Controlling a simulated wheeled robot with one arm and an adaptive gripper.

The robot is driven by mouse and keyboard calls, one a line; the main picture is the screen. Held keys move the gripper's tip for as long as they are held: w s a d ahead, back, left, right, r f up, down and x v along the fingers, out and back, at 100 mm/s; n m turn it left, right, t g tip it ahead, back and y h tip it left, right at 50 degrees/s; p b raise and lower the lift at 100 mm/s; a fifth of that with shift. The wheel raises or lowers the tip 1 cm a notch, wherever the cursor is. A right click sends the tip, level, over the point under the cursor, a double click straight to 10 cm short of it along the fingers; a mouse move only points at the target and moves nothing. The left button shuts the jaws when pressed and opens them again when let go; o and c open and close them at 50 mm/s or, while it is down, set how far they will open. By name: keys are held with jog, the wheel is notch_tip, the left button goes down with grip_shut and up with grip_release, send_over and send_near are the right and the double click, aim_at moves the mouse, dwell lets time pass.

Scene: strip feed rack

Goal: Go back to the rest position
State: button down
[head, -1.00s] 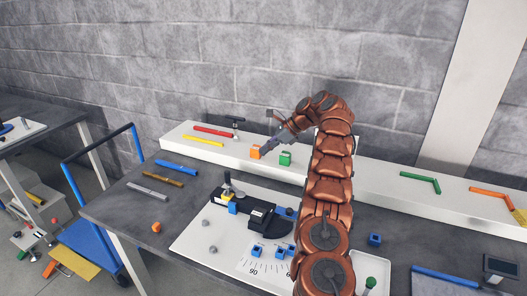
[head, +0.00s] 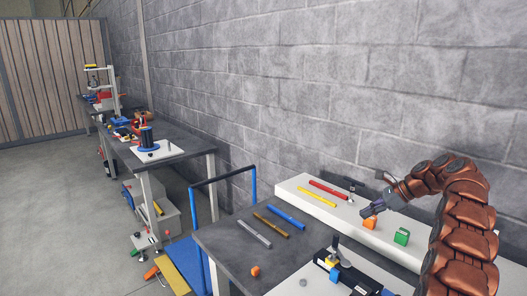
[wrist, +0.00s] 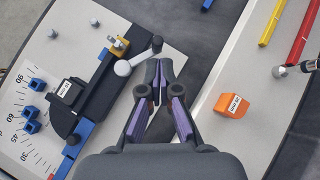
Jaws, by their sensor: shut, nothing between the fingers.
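My gripper (head: 368,212) is at the right of the head view, held over the front edge of the white shelf (head: 317,204). In the wrist view my gripper (wrist: 158,72) has its fingers together with nothing between them. An orange block (head: 370,223) with a white label sits on the shelf just beside the fingertips in the head view. It also shows in the wrist view (wrist: 233,107), to the right of the fingers and apart from them. A green block (head: 401,236) stands on the shelf to its right.
A black clamp fixture (wrist: 92,85) with a lever stands on a white board (wrist: 50,50). Red (head: 328,190) and yellow (head: 317,197) strips lie on the shelf. Blue, brown and grey strips lie on the dark table (head: 225,245). A blue cart (head: 184,262) and open floor (head: 50,210) are left.

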jog(key=s+a+r+n+g+h, duration=0.1)
jog(key=s+a+r+n+g, duration=0.3)
jog(key=s+a, duration=0.6)
jog(key=s+a+r+n+h, duration=0.1)
jog(key=s+a+r+n, duration=0.1)
jog(key=s+a+n, duration=0.65)
jog(key=s+d+f+n+h, duration=0.1)
jog(key=s+f+n+h, duration=0.2)
jog(key=s, duration=1.4)
jog(key=s+d+f+n+g+h, duration=0.1)
jog(key=s+f+n+h, duration=0.2)
jog(key=s, duration=1.5)
notch_tip(320, 180, down, 2)
jog(key=shift+s+d+f+n, duration=0.2)
jog(key=shift+n, duration=1.05)
